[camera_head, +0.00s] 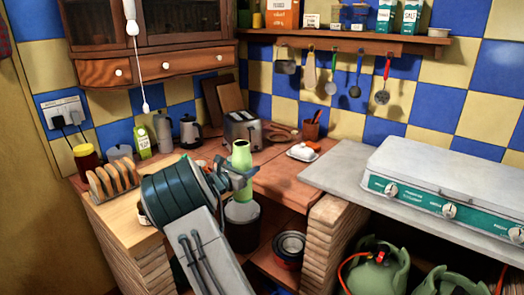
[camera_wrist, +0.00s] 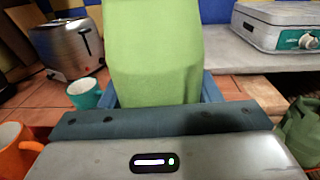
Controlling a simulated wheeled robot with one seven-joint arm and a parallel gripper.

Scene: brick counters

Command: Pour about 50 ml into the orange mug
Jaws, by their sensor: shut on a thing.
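My gripper (camera_head: 238,178) is shut on a light green bottle (camera_head: 241,156). The bottle stands roughly upright in the head view, in front of the counter's edge and above a dark pot. In the wrist view the green bottle (camera_wrist: 154,55) fills the upper middle between my blue fingers (camera_wrist: 158,92). An orange mug (camera_wrist: 12,150) shows at the lower left of the wrist view, cut off by the frame, apart from the bottle. I cannot make it out in the head view, where my arm covers part of the counter.
A teal mug (camera_wrist: 85,93) stands near the toaster (camera_wrist: 68,48). The toast rack (camera_head: 108,178), jar (camera_head: 87,158) and coffee pots (camera_head: 190,132) stand on the left counter. A butter dish (camera_head: 301,152) lies to the right, and the stove (camera_head: 450,188) fills the right counter.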

